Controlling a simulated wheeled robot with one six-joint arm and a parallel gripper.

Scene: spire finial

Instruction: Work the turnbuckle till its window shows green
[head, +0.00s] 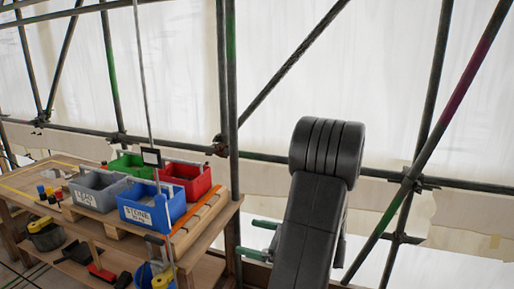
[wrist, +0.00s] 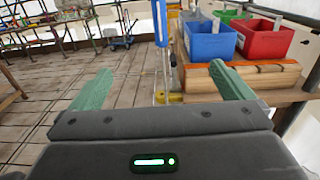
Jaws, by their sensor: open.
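A slim upright blue and white body (wrist: 161,28), probably the turnbuckle, stands beyond and between my fingers in the wrist view, with thin rods below it. In the head view a thin upright line (head: 143,75) runs down past a small dark-framed pale plate (head: 151,157) in front of the bins. I cannot make out a window or its colour. My gripper (wrist: 162,88) is open, its two green fingers wide apart with nothing between their tips. It also shows in the head view (head: 257,239), right of the bench and apart from the line.
A wooden bench (head: 222,217) holds blue (head: 133,212), grey (head: 85,195), red (head: 190,187) and green (head: 127,160) bins. An orange-topped timber (wrist: 284,75) lies close by my right finger. Scaffold poles (head: 232,100) stand around. The plank floor (wrist: 50,100) is open at left.

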